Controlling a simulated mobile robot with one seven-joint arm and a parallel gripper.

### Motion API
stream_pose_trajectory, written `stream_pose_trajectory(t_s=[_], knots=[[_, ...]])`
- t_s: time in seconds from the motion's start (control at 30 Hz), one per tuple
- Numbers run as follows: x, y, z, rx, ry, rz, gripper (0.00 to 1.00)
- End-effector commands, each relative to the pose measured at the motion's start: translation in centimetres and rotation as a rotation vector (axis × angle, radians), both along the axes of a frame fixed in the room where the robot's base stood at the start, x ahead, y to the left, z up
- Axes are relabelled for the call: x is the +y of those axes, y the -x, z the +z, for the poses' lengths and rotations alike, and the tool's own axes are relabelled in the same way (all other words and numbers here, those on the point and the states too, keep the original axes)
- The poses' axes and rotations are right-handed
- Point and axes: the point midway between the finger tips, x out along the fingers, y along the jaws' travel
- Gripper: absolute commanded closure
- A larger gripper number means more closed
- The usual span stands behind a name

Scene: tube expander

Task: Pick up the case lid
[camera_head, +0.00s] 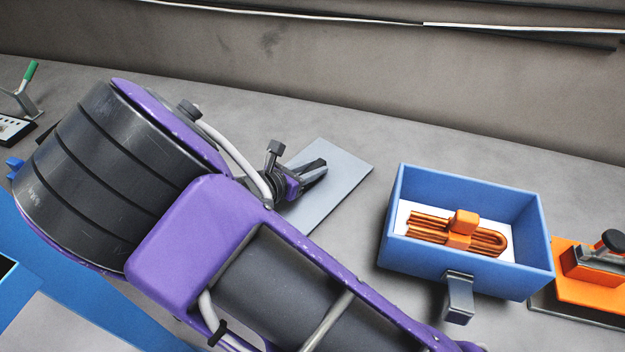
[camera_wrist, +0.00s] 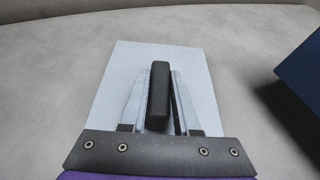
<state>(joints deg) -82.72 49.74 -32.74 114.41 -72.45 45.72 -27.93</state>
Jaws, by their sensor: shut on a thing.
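The case lid is a flat, pale grey-blue rectangular plate (camera_head: 347,168) with a dark bar-shaped handle in its middle. In the head view it lies on or just above the grey surface, left of the blue box; I cannot tell if it touches. My gripper (camera_head: 314,171) is over the lid, shut on its handle. In the wrist view the lid (camera_wrist: 190,62) fills the middle, and the dark handle (camera_wrist: 159,92) stands between my fingers (camera_wrist: 155,85). My arm hides part of the lid in the head view.
A blue open box (camera_head: 415,250) holds an orange coil part (camera_head: 460,230) and has a grey latch (camera_head: 459,297) on its front. An orange device (camera_head: 590,275) stands at the far right. A green-handled tool (camera_head: 30,75) is far left. A wall (camera_head: 350,70) runs behind.

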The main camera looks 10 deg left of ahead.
Motion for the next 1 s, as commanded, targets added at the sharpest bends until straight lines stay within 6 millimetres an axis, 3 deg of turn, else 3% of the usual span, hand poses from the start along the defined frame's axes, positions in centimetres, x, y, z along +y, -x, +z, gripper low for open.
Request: stream_pose_trajectory(t_s=[0.63, 0.77, 1.0], knots=[[0.0, 0.0, 0.4, -0.002, -0.002, 0.000, 1.00], [0.1, 0.0, 2.1, -0.001, -0.005, -0.001, 1.00], [0.1, -0.1, 6.9, -0.003, -0.006, 0.000, 1.00]])
